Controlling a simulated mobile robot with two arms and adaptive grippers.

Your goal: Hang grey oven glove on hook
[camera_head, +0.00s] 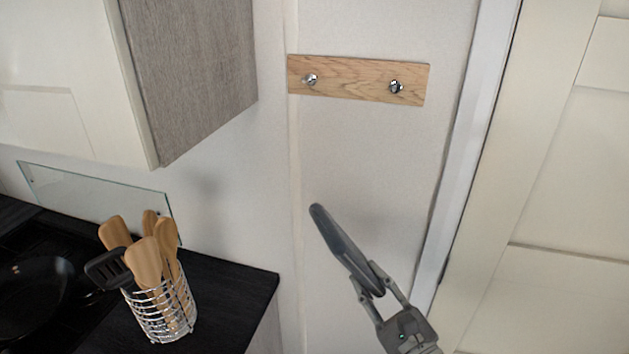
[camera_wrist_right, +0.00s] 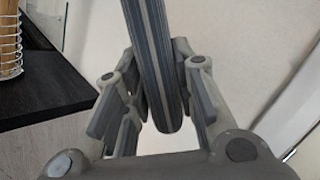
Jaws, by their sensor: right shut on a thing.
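The grey oven glove (camera_head: 342,240) is in my right gripper (camera_head: 376,287), below the hook board in the head view. It slants up and to the left from the fingers, apart from the hooks. In the right wrist view the glove (camera_wrist_right: 152,50) stands edge-on between the fingers of the right gripper (camera_wrist_right: 160,105). A wooden board (camera_head: 352,82) on the wall carries two metal hooks, a left hook (camera_head: 310,79) and a right hook (camera_head: 396,87). Both hooks are bare. My left gripper is not in view.
A black worktop (camera_head: 235,300) at the lower left holds a wire basket (camera_head: 165,312) of wooden utensils and a dark pan (camera_head: 35,285). A wall cupboard (camera_head: 195,70) juts out left of the board. A door frame (camera_head: 465,150) stands at the right. The wall below the board is clear.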

